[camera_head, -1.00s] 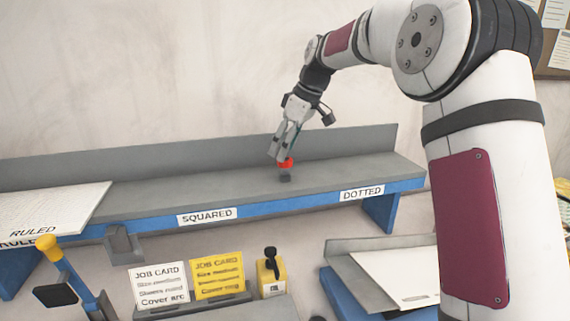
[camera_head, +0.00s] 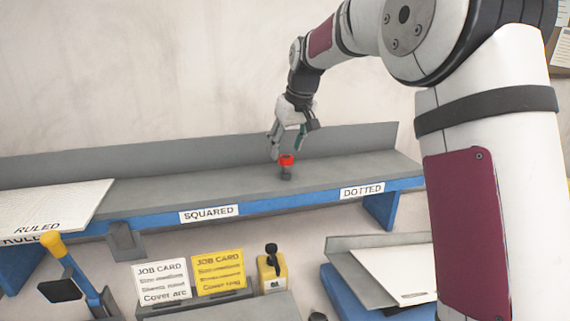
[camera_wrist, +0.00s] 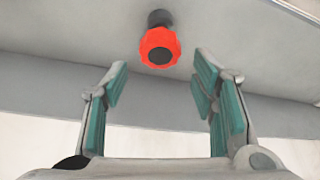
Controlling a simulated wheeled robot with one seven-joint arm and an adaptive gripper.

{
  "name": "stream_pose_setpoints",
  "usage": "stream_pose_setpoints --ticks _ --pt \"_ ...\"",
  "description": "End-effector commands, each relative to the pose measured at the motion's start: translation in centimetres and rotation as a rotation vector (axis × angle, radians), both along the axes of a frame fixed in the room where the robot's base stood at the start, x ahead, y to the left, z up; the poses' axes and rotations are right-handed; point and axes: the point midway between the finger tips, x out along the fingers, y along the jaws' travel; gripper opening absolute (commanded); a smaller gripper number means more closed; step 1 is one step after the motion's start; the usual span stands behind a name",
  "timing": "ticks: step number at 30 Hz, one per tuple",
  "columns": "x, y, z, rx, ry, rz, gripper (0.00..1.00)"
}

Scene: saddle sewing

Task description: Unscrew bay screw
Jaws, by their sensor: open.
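The bay screw (camera_head: 287,161) has a red knob on a dark stem and stands on the grey shelf (camera_head: 240,178), behind the stretch between the SQUARED and DOTTED labels. In the wrist view the red knob (camera_wrist: 160,47) shows beyond the fingertips, near the middle between them, with a dark centre and a dark stem.
A white RULED sheet (camera_head: 55,205) lies at the shelf's left. Below stand a white job card (camera_head: 162,283), a yellow job card (camera_head: 218,272) and a yellow block with a black knob (camera_head: 272,275). A tray with a white sheet (camera_head: 395,272) is at lower right. The shelf around the screw is clear.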

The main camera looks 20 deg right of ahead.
Motion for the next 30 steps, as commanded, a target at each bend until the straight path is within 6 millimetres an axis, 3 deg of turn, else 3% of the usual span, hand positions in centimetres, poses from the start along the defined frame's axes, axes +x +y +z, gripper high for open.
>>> stream_pose_setpoints --ticks 18,28,30 --pt "0.0 0.0 -4.4 0.000 0.001 0.001 0.53" --pt "0.0 0.0 -4.6 0.001 0.000 0.001 0.53" --pt "0.0 0.0 -4.6 0.001 0.000 0.001 0.37"
